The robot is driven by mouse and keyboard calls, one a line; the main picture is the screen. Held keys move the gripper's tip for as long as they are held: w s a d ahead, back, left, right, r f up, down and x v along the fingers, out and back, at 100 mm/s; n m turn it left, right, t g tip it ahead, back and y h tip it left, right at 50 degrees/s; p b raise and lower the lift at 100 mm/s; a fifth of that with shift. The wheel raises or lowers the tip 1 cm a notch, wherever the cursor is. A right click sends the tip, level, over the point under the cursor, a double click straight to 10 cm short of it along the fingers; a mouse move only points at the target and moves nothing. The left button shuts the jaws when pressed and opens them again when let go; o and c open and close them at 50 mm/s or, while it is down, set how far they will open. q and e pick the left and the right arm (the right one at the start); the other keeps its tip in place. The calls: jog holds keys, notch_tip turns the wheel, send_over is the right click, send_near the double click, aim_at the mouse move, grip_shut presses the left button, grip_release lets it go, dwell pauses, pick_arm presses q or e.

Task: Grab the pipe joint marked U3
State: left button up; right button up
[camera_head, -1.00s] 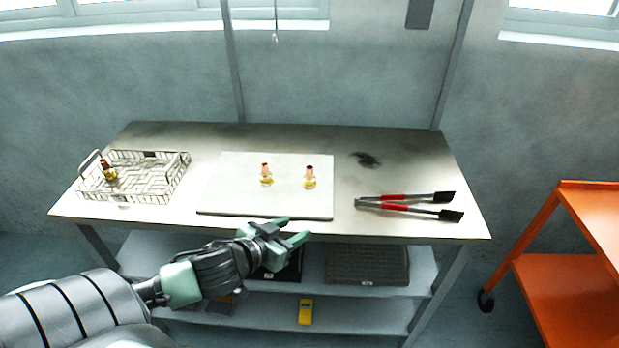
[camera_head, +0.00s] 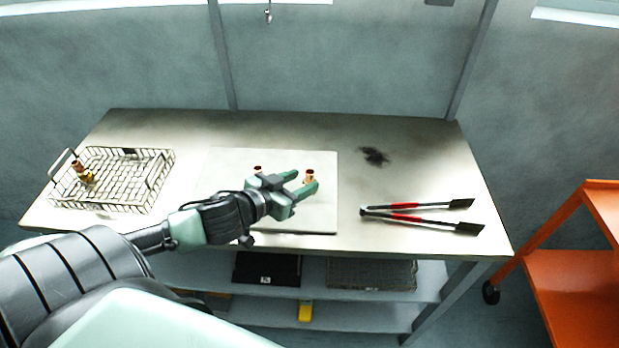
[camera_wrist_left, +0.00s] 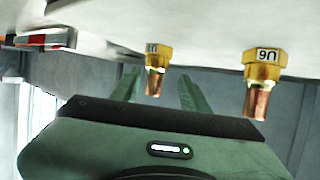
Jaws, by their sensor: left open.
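Two brass pipe joints with copper ends stand on a pale board (camera_head: 325,215). My left gripper is open. In the left wrist view, which looks upside down, one joint (camera_wrist_left: 154,70) shows between the fingers, apart from both; its small label is not clearly readable. The other joint (camera_wrist_left: 261,80) stands outside the fingers, with a label that looks like U6 inverted. A third joint (camera_head: 82,174) is in the wire basket (camera_head: 148,200). My right gripper is out of view.
Tongs with red grips (camera_head: 415,216) lie on the table (camera_head: 350,130) right of the board. A dark stain (camera_head: 374,155) marks the tabletop. An orange cart (camera_head: 570,270) stands at right. Shelves below hold a dark tray (camera_head: 372,272) and other items.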

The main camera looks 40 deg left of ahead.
pick_arm(q)
jog(key=shift+w+d+f, duration=0.1)
jog(key=shift+w+d, duration=0.05)
jog(key=shift+w, duration=0.3)
jog(key=x, duration=0.1)
jog(key=p+x, duration=0.1)
jog(key=x, duration=0.2)
jog(key=shift+w+d+r, duration=0.15)
jog(key=shift+r, duration=0.15)
jog(key=shift+w+d+f, duration=0.1)
jog(key=shift+w+f, duration=0.3)
jog(key=shift+w, duration=0.1)
grip_shut()
